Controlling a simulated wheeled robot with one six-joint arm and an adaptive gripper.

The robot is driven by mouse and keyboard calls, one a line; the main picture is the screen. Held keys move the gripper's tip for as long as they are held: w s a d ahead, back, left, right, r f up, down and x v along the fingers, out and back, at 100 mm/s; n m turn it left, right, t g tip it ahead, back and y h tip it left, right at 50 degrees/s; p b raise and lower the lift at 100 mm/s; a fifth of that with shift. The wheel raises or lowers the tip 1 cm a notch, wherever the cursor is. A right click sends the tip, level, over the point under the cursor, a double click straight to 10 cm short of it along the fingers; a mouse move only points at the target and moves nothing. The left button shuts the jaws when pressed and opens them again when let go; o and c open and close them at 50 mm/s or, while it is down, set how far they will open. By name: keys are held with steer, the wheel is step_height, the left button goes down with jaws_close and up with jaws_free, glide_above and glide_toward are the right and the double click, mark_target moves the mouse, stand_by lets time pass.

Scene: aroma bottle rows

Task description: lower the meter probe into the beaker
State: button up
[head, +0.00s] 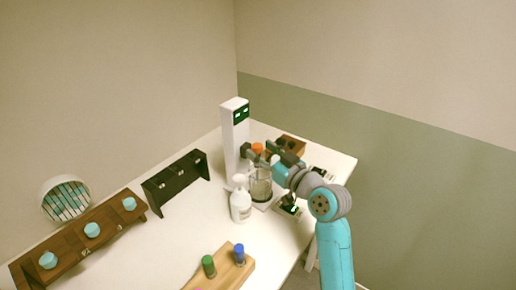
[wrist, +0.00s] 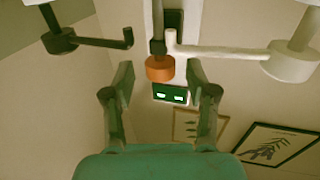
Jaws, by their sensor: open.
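The meter is a white column (head: 228,140) with a small green display (head: 241,115), which also shows in the wrist view (wrist: 172,95). The probe's orange collar (head: 257,148) sits by the column above the beaker. In the wrist view the orange collar (wrist: 160,69) is on a dark stem beside a white holder arm. The clear glass beaker (head: 261,188) stands on the table in front of the column. My gripper (head: 262,157) is at the collar's height. In the wrist view its fingers (wrist: 160,80) are apart, with the collar seen between their tips. I cannot tell whether they touch it.
A white bottle (head: 240,206) stands close left of the beaker. A black rack (head: 176,184), a brown rack with blue-capped bottles (head: 72,243) and a wooden board (head: 212,282) with green- and blue-capped bottles are on the table. A brown box (head: 294,143) is behind my gripper. The table's middle is clear.

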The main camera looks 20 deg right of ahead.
steer(key=v, duration=0.9)
steer(key=shift+s, duration=0.35)
steer(key=shift+d, duration=0.1)
steer(key=c, duration=0.4)
steer(key=shift+w+r, duration=0.15)
steer(key=shift+r, duration=0.15)
steer(key=c, duration=0.4)
steer(key=r+n+g, duration=0.1)
steer(key=r, duration=0.1)
steer(key=w+d+r+g+y, duration=0.1)
steer(key=r, duration=0.2)
steer(key=d+r+n+g+y, duration=0.1)
steer(key=r, duration=0.2)
steer(key=shift+w+n+g, duration=0.25)
steer(key=shift+n+g, duration=0.05)
steer(key=shift+g, duration=0.1)
jaws_close()
steer(key=w+a+f, duration=0.5)
steer(key=w, duration=0.2)
steer(key=shift+w+a+f+g+y, duration=0.15)
steer(key=shift+w+f+g+y, duration=0.15)
steer(key=shift+f+g, duration=0.1)
